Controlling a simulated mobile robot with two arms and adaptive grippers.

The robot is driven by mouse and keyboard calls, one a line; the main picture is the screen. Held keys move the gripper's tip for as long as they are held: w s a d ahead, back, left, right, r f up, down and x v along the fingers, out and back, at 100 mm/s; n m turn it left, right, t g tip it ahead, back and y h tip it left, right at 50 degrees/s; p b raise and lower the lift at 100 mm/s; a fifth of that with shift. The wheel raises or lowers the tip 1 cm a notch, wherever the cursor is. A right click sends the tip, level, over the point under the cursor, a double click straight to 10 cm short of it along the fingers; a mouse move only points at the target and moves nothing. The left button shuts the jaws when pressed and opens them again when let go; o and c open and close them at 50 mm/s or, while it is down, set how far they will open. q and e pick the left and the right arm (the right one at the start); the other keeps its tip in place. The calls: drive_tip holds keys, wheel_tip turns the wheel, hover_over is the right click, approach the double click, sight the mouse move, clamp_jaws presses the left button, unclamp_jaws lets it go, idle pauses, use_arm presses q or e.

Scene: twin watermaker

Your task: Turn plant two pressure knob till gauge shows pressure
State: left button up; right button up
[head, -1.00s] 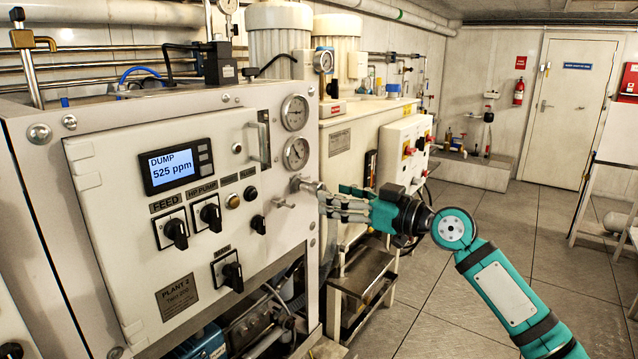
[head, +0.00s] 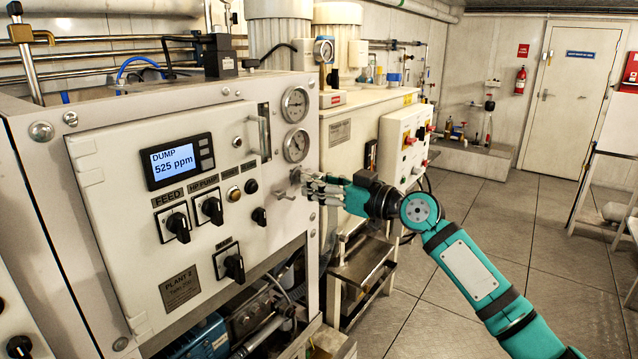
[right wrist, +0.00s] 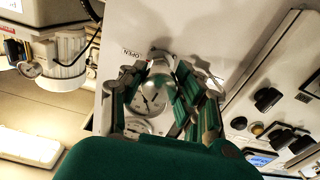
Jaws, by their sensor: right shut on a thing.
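The Plant 2 panel (head: 218,145) fills the left of the head view. Its display (head: 178,161) reads "DUMP 525 ppm". Two round gauges, an upper one (head: 295,105) and a lower one (head: 296,146), sit at the panel's right; their readings are too small to tell. The silver pressure knob (head: 296,176) is just below them, partly covered by my right gripper (head: 306,183). In the right wrist view, the gripper (right wrist: 162,90) has its fingers shut around the knob (right wrist: 160,66), beside an "OPEN" label. A gauge (right wrist: 149,99) shows between the fingers. My left gripper is out of view.
Black rotary switches, including the feed switch (head: 178,228), lie to the left. A metal step stand (head: 362,270) stands below my right arm. The floor to the right is open.

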clamp_jaws()
drive_tip(key=m+p, duration=0.1)
drive_tip(key=m, duration=0.2)
drive_tip(key=shift+r+m, duration=0.1)
drive_tip(key=shift+m, duration=0.3)
drive_tip(key=m+p, duration=0.2)
drive_tip(key=m, duration=0.3)
drive_tip(key=shift+m, duration=0.3)
drive_tip(key=shift+p, duration=0.3)
drive_tip(key=o, duration=0.9)
unclamp_jaws()
drive_tip(key=shift+c, duration=0.2)
